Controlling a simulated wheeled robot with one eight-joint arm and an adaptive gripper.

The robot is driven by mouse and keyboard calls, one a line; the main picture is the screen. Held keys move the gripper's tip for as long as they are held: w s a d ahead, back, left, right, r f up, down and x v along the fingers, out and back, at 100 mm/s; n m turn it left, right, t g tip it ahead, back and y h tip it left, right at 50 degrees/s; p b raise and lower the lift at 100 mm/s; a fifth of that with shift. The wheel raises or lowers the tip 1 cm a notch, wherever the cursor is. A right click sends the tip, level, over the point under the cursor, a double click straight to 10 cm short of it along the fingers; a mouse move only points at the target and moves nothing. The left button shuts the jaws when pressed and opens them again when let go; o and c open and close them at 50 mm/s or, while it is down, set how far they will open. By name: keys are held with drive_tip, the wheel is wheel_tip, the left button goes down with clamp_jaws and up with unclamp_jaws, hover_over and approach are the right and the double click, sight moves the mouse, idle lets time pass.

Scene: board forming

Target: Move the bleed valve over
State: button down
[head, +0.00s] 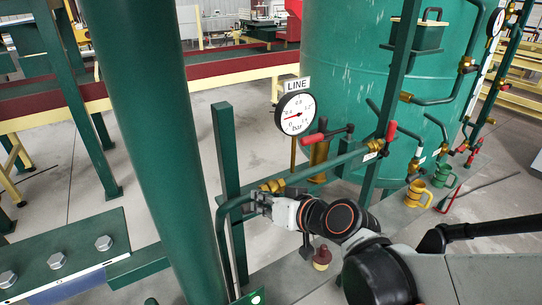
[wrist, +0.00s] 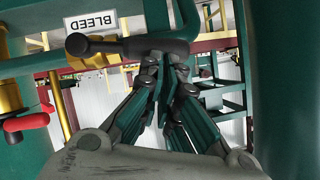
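The bleed valve's dark lever (wrist: 105,46) lies across the upper part of the wrist view, with its round hub at the left and its thicker grip at the right. In the head view my gripper (head: 262,203) is at the left end of the green pipe, beside a brass fitting (head: 272,187); the lever is hidden there.
A LINE pressure gauge (head: 295,113) stands behind the pipe. A red-ended valve handle (head: 318,137) is above the pipe. A thick green column (head: 150,130) and a thin green post (head: 226,150) stand left of my gripper. A large green tank (head: 345,65) is behind.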

drive_tip(key=shift+s+a+f, duration=0.1)
drive_tip(key=shift+a+f, duration=0.15)
drive_tip(key=shift+f, duration=0.15)
drive_tip(key=shift+a+f, duration=0.1)
drive_tip(key=shift+a, duration=0.05)
idle(0.4)
